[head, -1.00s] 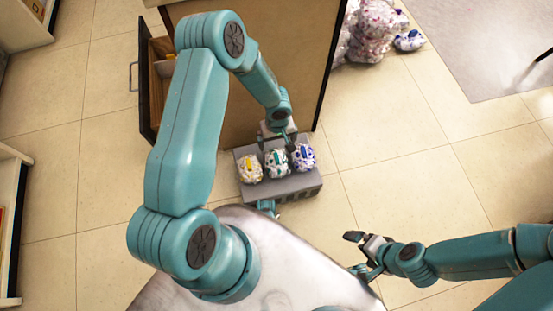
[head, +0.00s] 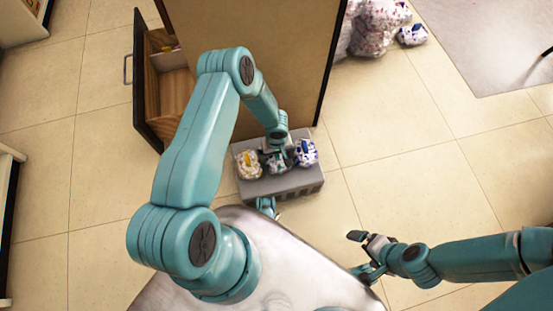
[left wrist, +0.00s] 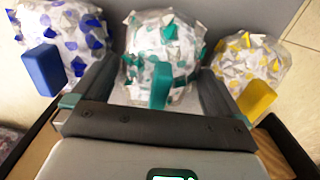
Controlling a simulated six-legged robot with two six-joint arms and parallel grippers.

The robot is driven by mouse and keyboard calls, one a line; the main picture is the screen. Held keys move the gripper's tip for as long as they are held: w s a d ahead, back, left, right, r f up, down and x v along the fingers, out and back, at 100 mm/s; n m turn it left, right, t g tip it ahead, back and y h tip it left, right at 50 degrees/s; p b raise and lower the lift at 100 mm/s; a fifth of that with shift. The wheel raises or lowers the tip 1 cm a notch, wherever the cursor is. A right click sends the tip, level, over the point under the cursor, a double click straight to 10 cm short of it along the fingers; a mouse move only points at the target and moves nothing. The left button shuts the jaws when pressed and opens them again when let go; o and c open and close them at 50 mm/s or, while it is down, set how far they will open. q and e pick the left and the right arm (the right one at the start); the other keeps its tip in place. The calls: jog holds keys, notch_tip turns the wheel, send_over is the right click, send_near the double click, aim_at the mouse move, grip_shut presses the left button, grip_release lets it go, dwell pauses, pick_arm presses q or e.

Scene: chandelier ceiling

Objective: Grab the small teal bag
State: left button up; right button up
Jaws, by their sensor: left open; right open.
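The small teal bag (head: 279,164), white with teal patches, sits in the middle of a row of three on a grey block (head: 285,188). It fills the middle of the left wrist view (left wrist: 163,50), with a teal tab at its front. My left gripper (head: 276,150) is over it, open, with one finger on each side of the bag in the wrist view. I cannot tell whether the fingers touch it. The gripper hides part of the bag in the head view. My right gripper (head: 364,252) is open and empty, low at the right.
A yellow-patched bag (head: 248,164) and a blue-patched bag (head: 306,152) flank the teal one closely. A brown cabinet (head: 250,60) with an open drawer (head: 170,90) stands behind. More bags (head: 378,28) are piled at the back right.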

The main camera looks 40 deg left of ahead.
pick_arm(q)
jog(key=c, duration=0.7)
jog(key=shift+c, duration=0.2)
